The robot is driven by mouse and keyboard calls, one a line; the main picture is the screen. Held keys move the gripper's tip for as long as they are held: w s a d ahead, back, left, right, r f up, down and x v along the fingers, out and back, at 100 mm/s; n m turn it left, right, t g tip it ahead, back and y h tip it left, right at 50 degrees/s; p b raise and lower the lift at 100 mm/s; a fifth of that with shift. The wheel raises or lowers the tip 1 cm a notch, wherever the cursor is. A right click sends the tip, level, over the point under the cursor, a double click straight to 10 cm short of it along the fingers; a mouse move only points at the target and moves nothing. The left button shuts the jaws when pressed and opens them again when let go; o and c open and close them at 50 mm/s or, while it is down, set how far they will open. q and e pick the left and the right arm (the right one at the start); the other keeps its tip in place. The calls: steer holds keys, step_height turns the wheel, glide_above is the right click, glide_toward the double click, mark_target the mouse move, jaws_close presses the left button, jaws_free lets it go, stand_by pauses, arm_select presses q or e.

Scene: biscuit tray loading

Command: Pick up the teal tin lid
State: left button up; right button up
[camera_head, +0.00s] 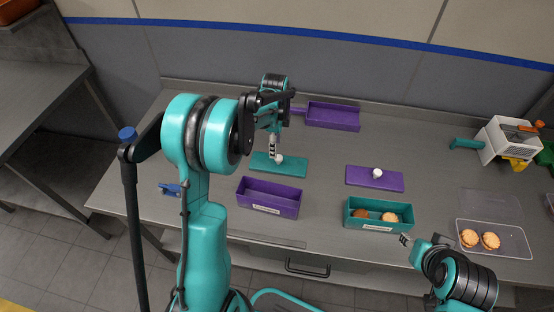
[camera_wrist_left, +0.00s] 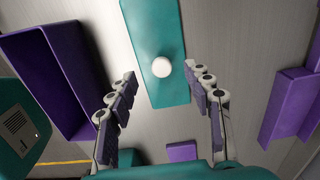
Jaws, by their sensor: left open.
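The teal tin lid (camera_head: 294,165) lies flat on the table, a rectangle with a round white knob (camera_head: 279,158) on top. In the left wrist view the lid (camera_wrist_left: 168,25) runs up from the middle, and its white knob (camera_wrist_left: 162,68) sits between the fingertips. My left gripper (camera_head: 273,143) is above the lid near its knob. Its fingers (camera_wrist_left: 166,84) are spread wide on both sides, with nothing held. The gap in height is hard to judge. My right gripper (camera_head: 404,240) is by the teal tin's front side, far from the lid; its fingers are too small to read.
An open purple tin (camera_head: 257,206) stands in front of the lid. A teal tin (camera_head: 353,222) holds biscuits. A purple lid (camera_head: 375,180) lies to the right, a purple tray (camera_head: 333,116) behind. A clear tray (camera_head: 513,250) with biscuits and a white crate (camera_head: 497,137) are at the right.

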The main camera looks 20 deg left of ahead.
mark_target(279, 157)
arm_select(q)
steer(key=f, duration=0.2)
steer(key=b, duration=0.1)
steer(key=shift+d+f, duration=0.25)
steer(key=shift+f, duration=0.15)
steer(key=f, duration=0.1)
steer(key=f+b, duration=0.1)
steer(key=f, duration=0.1)
steer(key=f+b, duration=0.1)
steer(key=shift+w+d+f, duration=0.2)
steer(key=shift+d+f, duration=0.15)
steer(key=shift+f, duration=0.05)
steer(key=shift+r, duration=0.15)
jaws_close()
